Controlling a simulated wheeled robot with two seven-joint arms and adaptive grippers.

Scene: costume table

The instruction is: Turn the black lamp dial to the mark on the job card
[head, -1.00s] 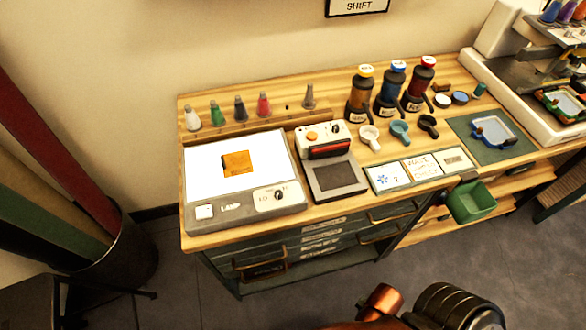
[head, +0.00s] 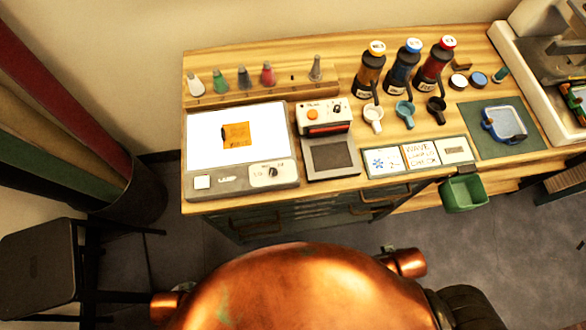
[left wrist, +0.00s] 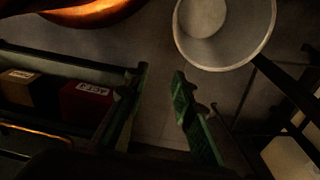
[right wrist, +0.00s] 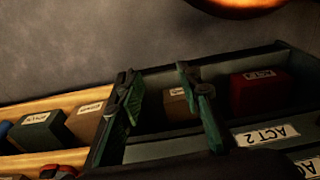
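The lamp box (head: 196,196) lies at the left of the table, with a bright white panel and an orange square on it. Its black dial (head: 272,172) sits on a pale plate at the box's front right; the pointer's setting is too small to read surely. A card with a blue snowflake and a 2 (head: 383,162) lies beside a handwritten card (head: 421,155); I cannot tell which is the job card. My left gripper (left wrist: 160,75) is open and empty in the left wrist view. My right gripper (right wrist: 156,72) is open and empty. Neither shows in the head view.
A pad device (head: 331,171) stands right of the lamp box. Bottles (head: 409,75), small cups (head: 405,113) and cones in a rack (head: 250,92) are behind. A green bin (head: 464,193) hangs at the front edge. A stool (head: 38,262) stands at left.

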